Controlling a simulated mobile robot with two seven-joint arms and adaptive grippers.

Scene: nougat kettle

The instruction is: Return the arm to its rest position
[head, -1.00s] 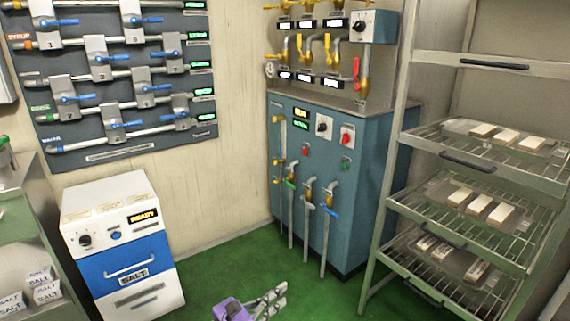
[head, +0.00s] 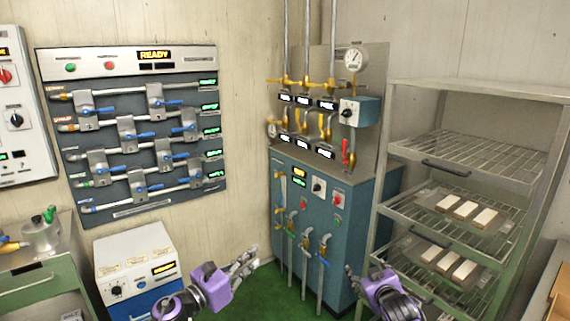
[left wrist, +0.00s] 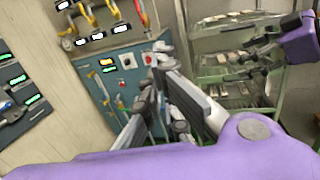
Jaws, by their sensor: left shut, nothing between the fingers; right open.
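My left gripper (head: 246,262) is in the lower middle of the head view, in front of the blue kettle cabinet and above the green floor. Its fingers are shut and empty; they also show in the middle of the left wrist view (left wrist: 160,85). My right gripper (head: 353,280) is at the lower right of the head view, in front of the rack, open with nothing seen in it. It also shows at the upper right of the left wrist view (left wrist: 250,50). The two grippers are apart.
The blue cabinet (head: 325,228) with taps and hanging pipes stands behind the grippers. A metal rack (head: 470,90) holding trays of white bars stands at the right. A valve panel (head: 140,130) is on the left wall, above a white-and-blue salt box (head: 135,255). A green bench (head: 40,275) is far left.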

